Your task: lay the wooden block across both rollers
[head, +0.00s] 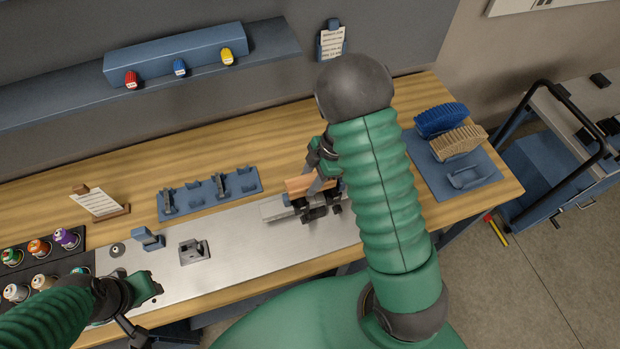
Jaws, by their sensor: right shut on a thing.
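The wooden block (298,185) is a small orange-brown piece at the middle of the workbench. My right gripper (316,190) is shut on it, and my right arm hides part of both. The block is just above or on a grey metal fixture (275,209) on the silver plate. Dark round parts show below the block and may be the rollers or gripper parts; I cannot tell whether the block touches them. My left gripper (146,288) is at the lower left, over the plate's front edge, away from the block. Its jaw state is unclear.
A blue rack (210,193) lies behind the silver plate (235,250). A blue bracket (148,238) and a grey bracket (194,251) stand on the plate. Several spools (39,247) sit at left. A blue mat (425,168) with blue and tan curved pieces is at right.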

